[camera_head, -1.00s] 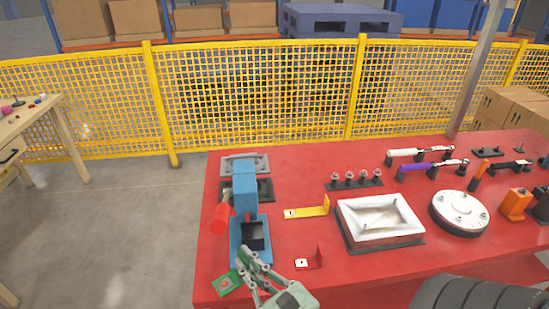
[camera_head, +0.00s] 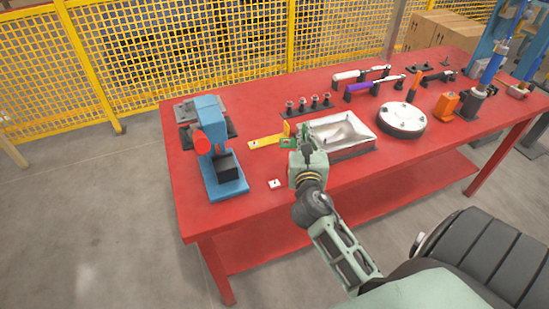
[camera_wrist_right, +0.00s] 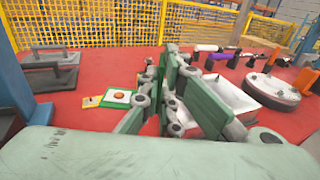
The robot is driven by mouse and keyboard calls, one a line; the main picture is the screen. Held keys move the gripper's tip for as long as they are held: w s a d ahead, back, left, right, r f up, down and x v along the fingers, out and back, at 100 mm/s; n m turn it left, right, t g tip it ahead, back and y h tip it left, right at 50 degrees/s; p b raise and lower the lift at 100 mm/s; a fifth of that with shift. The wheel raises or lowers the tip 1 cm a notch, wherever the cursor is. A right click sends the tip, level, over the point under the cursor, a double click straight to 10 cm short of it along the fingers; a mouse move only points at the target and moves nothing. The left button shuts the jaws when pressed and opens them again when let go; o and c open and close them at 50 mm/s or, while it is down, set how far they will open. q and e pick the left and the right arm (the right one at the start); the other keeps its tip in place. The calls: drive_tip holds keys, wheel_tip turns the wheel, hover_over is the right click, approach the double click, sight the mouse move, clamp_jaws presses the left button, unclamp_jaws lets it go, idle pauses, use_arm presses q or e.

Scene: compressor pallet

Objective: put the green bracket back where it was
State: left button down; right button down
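The green bracket (camera_head: 287,142) shows beside the tips of my right gripper (camera_head: 300,143), just right of the yellow bracket (camera_head: 265,142). In the wrist view, its flat green plate with an orange spot (camera_wrist_right: 119,96) shows left of the fingers (camera_wrist_right: 164,85). The fingers look closed on the bracket, though they hide part of it. I cannot tell whether the bracket touches the table. A red bracket (camera_head: 275,184), mostly blending into the table, lies nearer the front edge. My left gripper is not in view.
The red table (camera_head: 262,210) has a blue press (camera_head: 222,172) at left. A white tray-like part (camera_head: 345,135) stands close right of my gripper, with a round white-topped part (camera_head: 402,117) beyond. Four-wheeled details aside, a black strip with pegs (camera_head: 308,105) lies behind.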

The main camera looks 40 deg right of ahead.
drive_tip(key=shift+w+a+f+b, duration=0.55)
drive_tip(key=shift+w+a+f, duration=0.25)
drive_tip(key=shift+w+f, duration=0.6)
drive_tip(key=shift+w+a+f+b, duration=0.6)
drive_tip(key=shift+w+a+f, duration=0.35)
drive_tip(key=shift+f, duration=0.7)
drive_tip(key=shift+w+a+f+b, duration=0.55)
drive_tip(key=shift+w+a+f, duration=0.1)
drive_tip(key=shift+w+f, duration=0.8)
drive_tip(key=shift+s+f, duration=0.15)
drive_tip(key=shift+f, duration=0.1)
drive_tip(key=shift+f+b, duration=0.45)
drive_tip(key=shift+f, duration=0.05)
drive_tip(key=c, duration=2)
unclamp_jaws()
drive_tip(key=shift+f, duration=0.15)
